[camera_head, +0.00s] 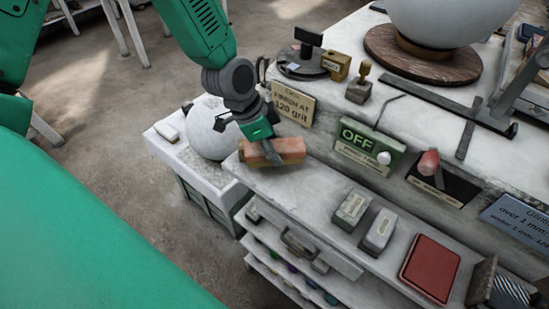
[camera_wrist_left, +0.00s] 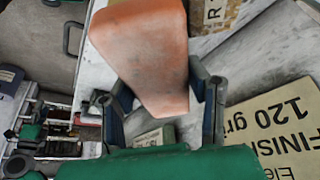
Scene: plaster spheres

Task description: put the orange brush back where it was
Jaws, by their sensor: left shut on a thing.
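The orange brush (camera_head: 283,150) is a worn, block-like orange piece over the left end of the pale shelf (camera_head: 300,188). My left gripper (camera_head: 268,152) comes down on it from above and is shut on it. I cannot tell whether the brush touches the shelf or hangs just above it. My right gripper is not in view.
Two grey blocks (camera_head: 352,208) and a red pad (camera_head: 430,268) lie farther right on the shelf. A "120 grit" sign (camera_head: 293,104) stands close behind the gripper. A white sphere (camera_head: 208,130) is left of it. A green OFF panel (camera_head: 368,146) is to the right.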

